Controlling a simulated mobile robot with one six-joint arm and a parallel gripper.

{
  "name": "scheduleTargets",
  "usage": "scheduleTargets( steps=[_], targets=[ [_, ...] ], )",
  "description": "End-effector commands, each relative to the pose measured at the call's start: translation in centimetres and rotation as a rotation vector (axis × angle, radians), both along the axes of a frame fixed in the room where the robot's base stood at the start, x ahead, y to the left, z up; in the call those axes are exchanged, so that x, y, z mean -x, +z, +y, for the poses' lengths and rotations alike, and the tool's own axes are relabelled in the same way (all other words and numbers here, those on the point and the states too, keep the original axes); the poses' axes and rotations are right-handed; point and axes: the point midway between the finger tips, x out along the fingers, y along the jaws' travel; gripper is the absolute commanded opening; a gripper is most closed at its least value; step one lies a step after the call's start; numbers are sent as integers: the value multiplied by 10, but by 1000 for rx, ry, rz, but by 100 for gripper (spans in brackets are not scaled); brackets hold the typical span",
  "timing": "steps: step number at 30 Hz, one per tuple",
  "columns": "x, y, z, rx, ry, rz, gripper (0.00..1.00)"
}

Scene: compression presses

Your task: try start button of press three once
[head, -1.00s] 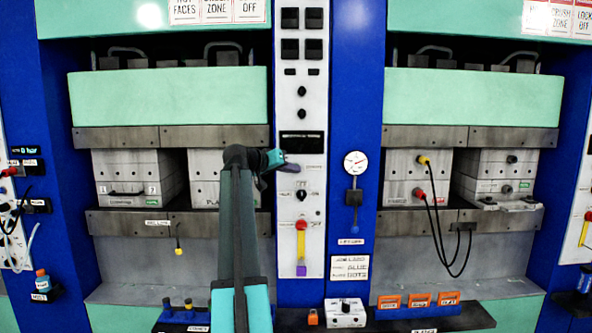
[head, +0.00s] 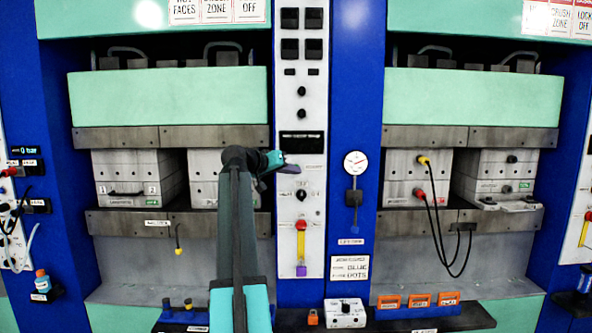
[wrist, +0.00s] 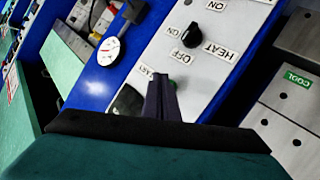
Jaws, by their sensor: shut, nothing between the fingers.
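The control panel (head: 314,210) is a tall white strip between two press bays. My gripper (head: 291,169) is shut at this panel, just below its dark display (head: 301,142) and above the black heat knob (head: 302,195). In the wrist view my shut fingers (wrist: 161,82) point at the panel beside a small, partly covered label. The heat knob (wrist: 192,36) is apart from the fingers. No press number is readable.
A red knob over a yellow strip (head: 301,243) with a purple padlock sits lower on the panel. A round gauge (head: 356,162) is on the blue column to the right. Cables (head: 440,235) hang in the right bay. A white box (head: 345,313) stands below.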

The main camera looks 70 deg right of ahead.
Motion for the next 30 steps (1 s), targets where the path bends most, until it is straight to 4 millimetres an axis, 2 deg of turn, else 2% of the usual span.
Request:
scheduleTargets(
  steps=[8,30],
  targets=[
    [2,0,6,0,0,0,0],
    [18,0,47,1,0,-1,0]
  ],
)
